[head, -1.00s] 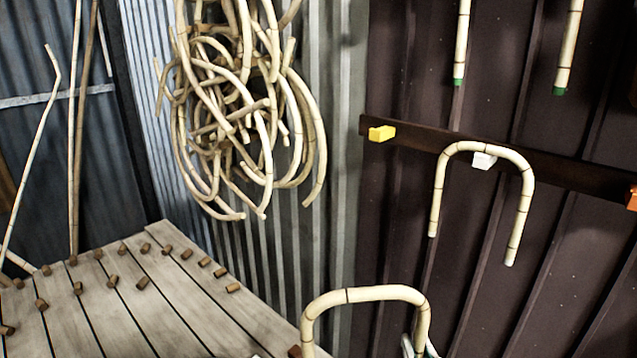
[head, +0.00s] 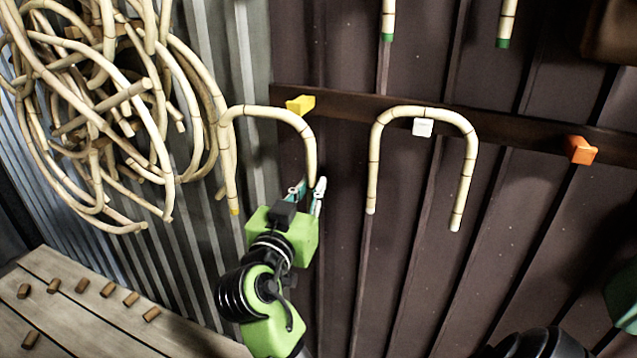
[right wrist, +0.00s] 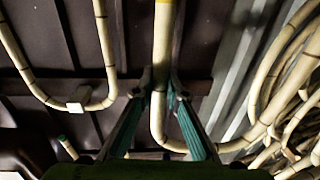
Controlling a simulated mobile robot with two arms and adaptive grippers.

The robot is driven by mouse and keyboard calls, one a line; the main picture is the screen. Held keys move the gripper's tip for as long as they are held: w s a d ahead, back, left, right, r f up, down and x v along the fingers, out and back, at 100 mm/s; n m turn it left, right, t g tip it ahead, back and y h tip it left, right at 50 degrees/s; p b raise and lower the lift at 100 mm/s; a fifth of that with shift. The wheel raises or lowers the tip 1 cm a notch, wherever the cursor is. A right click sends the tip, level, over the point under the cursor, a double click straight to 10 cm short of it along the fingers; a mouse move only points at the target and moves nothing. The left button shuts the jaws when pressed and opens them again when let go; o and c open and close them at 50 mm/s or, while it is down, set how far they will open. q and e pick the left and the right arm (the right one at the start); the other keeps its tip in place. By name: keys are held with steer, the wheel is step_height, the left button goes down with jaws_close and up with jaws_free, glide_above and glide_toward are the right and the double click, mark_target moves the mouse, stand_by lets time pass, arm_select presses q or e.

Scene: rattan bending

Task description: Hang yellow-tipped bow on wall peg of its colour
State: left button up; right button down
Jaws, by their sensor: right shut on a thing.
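The yellow-tipped bow (head: 270,112) is a pale rattan arch, held legs down, with a yellow end on its left leg. My right gripper (head: 307,190) is shut on its right leg, near the lower end. The yellow peg (head: 300,104) is on the dark wall rail and shows just above the bow's right shoulder. I cannot tell whether the bow touches the peg. In the right wrist view, the held leg (right wrist: 162,50) runs between the two fingers (right wrist: 162,95), and the yellow peg is not seen. My left gripper is not in view.
Another bow (head: 374,150) hangs over the white peg (head: 422,127) to the right. An orange peg (head: 580,150) is free further along the rail (head: 510,130). A tangle of rattan (head: 90,100) hangs close on the left. A plank bench (head: 90,320) with wooden pegs is at lower left.

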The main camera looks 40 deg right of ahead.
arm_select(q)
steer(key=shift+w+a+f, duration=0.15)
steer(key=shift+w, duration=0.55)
arm_select(e)
steer(key=w+d+m+g, duration=0.1)
steer(key=w+d, duration=0.2)
steer(key=d, duration=0.7)
steer(key=shift+w+d+f+h, duration=0.15)
steer(key=shift+w+d+h, duration=0.1)
steer(key=shift+w+h, duration=0.15)
stand_by(0.4)
steer(key=c, duration=2)
jaws_free()
steer(key=shift+o, duration=0.2)
